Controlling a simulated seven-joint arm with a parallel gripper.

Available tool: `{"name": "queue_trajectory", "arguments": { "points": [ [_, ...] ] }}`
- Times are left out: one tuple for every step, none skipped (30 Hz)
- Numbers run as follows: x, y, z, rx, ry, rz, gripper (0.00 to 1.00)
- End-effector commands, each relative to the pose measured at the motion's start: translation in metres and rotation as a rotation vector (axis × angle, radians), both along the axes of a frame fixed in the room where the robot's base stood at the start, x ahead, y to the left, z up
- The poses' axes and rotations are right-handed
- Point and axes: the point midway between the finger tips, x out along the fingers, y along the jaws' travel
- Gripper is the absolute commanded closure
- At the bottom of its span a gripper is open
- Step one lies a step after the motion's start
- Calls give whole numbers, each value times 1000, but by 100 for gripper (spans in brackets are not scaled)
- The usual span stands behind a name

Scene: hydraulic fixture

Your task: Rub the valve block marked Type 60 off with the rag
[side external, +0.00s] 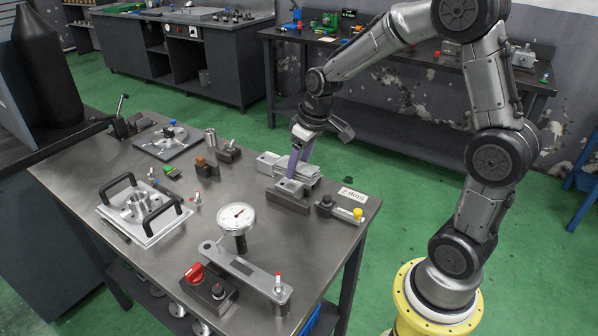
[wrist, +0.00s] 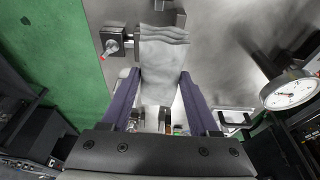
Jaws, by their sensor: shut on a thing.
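My gripper (wrist: 160,76) is shut on a pale grey rag (wrist: 163,55), which hangs between its two purple fingers and shows wavy folded layers at its far end. In the side view my gripper (side external: 294,170) points down over the right part of the bench, just above a group of grey metal blocks (side external: 268,160) and a low dark block (side external: 287,201). No Type 60 marking can be read in either view, so I cannot tell which block carries it. The rag hides part of what lies under it in the wrist view.
A dial gauge (side external: 237,217) stands on the steel bench (side external: 160,262) left of the gripper. A small yellow-knobbed fixture (side external: 340,209) and a label plate (side external: 354,197) sit close by on the right. A plate with black handles (side external: 142,210) lies farther left.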

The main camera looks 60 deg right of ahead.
Motion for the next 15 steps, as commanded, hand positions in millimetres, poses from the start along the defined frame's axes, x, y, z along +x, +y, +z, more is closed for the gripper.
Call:
{"name": "queue_trajectory", "arguments": {
  "points": [
    [1, 0, 4, -1, -3, 0, 100],
    [1, 0, 6, -1, -3, 0, 100],
    [0, 0, 8, -1, -2, -1, 100],
    [0, 0, 9, -1, -2, -1, 100],
    [0, 0, 9, 0, -2, -1, 100],
    [0, 0, 10, -1, -2, -1, 100],
    [0, 0, 10, -1, -2, -1, 100],
    [1, 0, 10, -1, -2, -1, 100],
    [1, 0, 10, -1, -3, -1, 100],
    [1, 0, 10, -1, -3, -1, 100],
    [1, 0, 10, -1, -3, -1, 100],
    [1, 0, 10, -1, -3, -1, 100],
    [1, 0, 10, -1, -3, -1, 100],
    [1, 0, 11, -1, -4, -1, 100],
    [1, 0, 11, -1, -4, -1, 100]
  ]
}}
